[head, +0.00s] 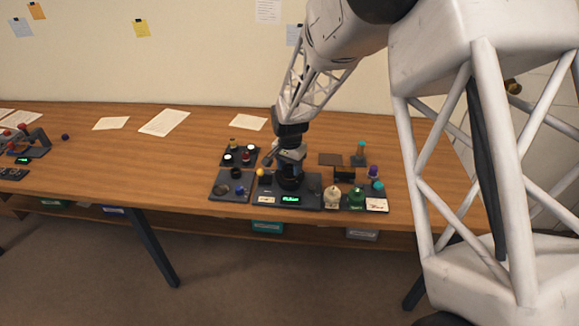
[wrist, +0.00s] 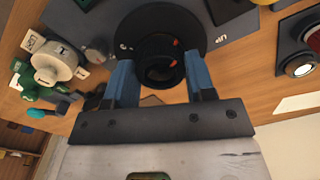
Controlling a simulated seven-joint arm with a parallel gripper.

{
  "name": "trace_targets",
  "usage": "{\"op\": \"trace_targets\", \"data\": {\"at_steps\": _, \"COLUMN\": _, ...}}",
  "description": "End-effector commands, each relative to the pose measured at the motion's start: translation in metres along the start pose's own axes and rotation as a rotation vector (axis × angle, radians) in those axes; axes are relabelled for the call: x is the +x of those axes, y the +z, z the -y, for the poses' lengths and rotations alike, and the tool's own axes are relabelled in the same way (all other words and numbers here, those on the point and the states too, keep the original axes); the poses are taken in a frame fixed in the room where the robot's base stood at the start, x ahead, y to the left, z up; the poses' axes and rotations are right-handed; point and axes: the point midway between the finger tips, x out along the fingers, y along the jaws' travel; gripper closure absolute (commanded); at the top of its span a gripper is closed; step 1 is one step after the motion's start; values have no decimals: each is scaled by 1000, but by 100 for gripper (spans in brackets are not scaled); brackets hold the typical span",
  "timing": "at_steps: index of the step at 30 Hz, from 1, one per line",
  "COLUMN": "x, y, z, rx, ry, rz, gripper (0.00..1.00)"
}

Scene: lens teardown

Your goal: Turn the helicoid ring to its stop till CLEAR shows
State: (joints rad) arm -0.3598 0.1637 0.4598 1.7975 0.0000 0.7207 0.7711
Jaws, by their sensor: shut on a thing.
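The helicoid ring (wrist: 146,50) is black with orange-red marks, on a dark lens body that stands on a round black base in the wrist view. My gripper (wrist: 160,62) has its blue fingers on opposite sides of the ring, shut on it. In the head view my gripper (head: 290,158) points down over the lens (head: 289,183), largely hiding the ring. A display (head: 290,199) on the dark station's front edge glows green; its lettering is too small to read for certain.
A dark tray (head: 216,193) with small parts adjoins on the left, with another tray (head: 228,163) behind it.

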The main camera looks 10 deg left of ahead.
Motion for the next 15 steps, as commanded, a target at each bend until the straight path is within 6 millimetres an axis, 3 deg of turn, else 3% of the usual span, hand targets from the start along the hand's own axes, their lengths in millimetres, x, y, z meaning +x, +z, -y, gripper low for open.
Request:
{"op": "trace_targets", "data": {"at_steps": 4, "x": 0, "y": 0, "z": 0, "rx": -1, "ry": 0, "rz": 0, "gripper": 74}}
{"op": "trace_targets", "data": {"at_steps": 5, "x": 0, "y": 0, "z": 0, "rx": -1, "ry": 0, "rz": 0, "gripper": 45}}
{"op": "trace_targets", "data": {"at_steps": 9, "x": 0, "y": 0, "z": 0, "rx": -1, "ry": 0, "rz": 0, "gripper": 24}}
{"op": "trace_targets", "data": {"at_steps": 15, "x": 0, "y": 0, "z": 0, "rx": -1, "ry": 0, "rz": 0, "gripper": 24}}
